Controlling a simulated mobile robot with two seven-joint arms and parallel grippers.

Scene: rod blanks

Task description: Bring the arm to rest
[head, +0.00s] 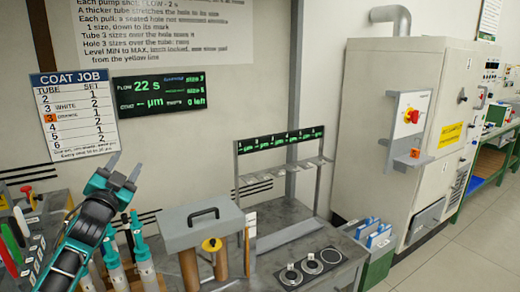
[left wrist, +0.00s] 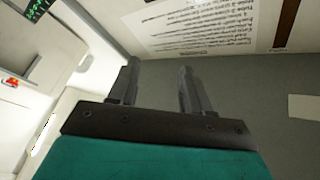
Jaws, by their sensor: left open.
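My left gripper (head: 124,171) is raised at the left of the head view, in front of the wall and below the coat job sheet (head: 75,115). Its two fingers point up and are apart, with nothing between them. In the left wrist view the open fingers (left wrist: 157,90) show clear, with the grey wall and the printed instruction sheet (left wrist: 205,25) beyond. My right gripper is in neither view.
Below the gripper stand teal-and-white tools (head: 143,262) and a grey box with a black handle (head: 202,222). A rack (head: 281,160) with a green display stands on the workbench (head: 290,210). A large cabinet (head: 385,85) is at the right. Floor at far right is clear.

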